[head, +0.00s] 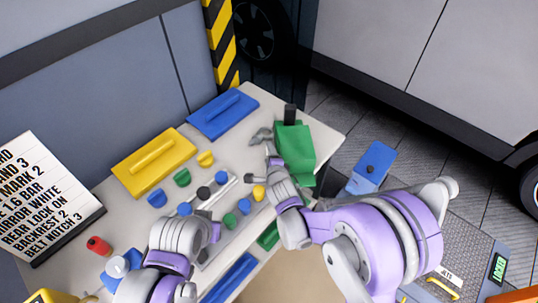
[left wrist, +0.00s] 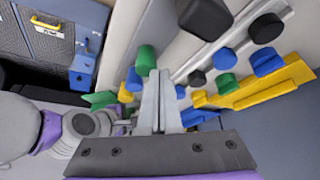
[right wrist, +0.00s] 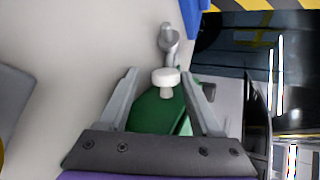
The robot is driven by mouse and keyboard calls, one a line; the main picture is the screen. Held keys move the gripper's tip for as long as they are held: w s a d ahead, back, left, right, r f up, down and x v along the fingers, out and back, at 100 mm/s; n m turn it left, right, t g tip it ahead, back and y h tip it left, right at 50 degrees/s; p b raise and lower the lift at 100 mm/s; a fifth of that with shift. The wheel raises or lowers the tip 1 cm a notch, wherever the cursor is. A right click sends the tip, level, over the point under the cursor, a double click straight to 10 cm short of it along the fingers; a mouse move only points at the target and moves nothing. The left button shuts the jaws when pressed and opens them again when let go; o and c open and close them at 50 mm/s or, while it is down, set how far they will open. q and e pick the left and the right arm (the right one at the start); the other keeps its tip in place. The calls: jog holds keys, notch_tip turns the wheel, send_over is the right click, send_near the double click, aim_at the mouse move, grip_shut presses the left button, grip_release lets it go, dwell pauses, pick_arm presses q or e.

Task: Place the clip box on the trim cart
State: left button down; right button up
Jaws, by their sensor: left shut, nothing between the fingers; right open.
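A grey case (head: 445,284) with a yellow handle and a white label stands low at the right. It also shows at the upper left of the left wrist view (left wrist: 58,30); its label is too small to read surely, so I cannot be sure it is the clip box. I cannot clearly pick out the trim cart. My right gripper (head: 262,170) is open over the table, beside a green jug (head: 296,150). In the right wrist view the jug (right wrist: 157,112) shows between the spread fingers. My left gripper (left wrist: 160,75) is shut and empty over the knob rack.
The table (head: 318,133) holds a blue float (head: 222,113), a yellow float (head: 152,163), several coloured knobs and a red bottle (head: 98,245). A blue box (head: 372,167) stands right of the table. A letter board (head: 45,195) is at left. A parked vehicle (head: 440,70) is behind.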

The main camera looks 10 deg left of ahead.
jog(key=v, duration=1)
jog(key=shift+s+d+r, duration=0.1)
jog(key=shift+s+r, duration=0.05)
jog(key=shift+s, duration=0.15)
jog(key=s+d+r+n+g+h, duration=0.1)
jog(key=s+d+n+g+h, duration=0.1)
jog(key=s+d+n, duration=0.5)
jog(key=s+d+r+n+g+h, duration=0.1)
jog(key=s+d+n+g+h, duration=0.15)
jog(key=d, duration=0.85)
jog(key=s+d+n+g, duration=0.2)
jog(key=s+d+n, duration=0.2)
jog(key=s, duration=0.5)
jog(key=shift+f+n, duration=0.2)
jog(key=shift+n, duration=1.05)
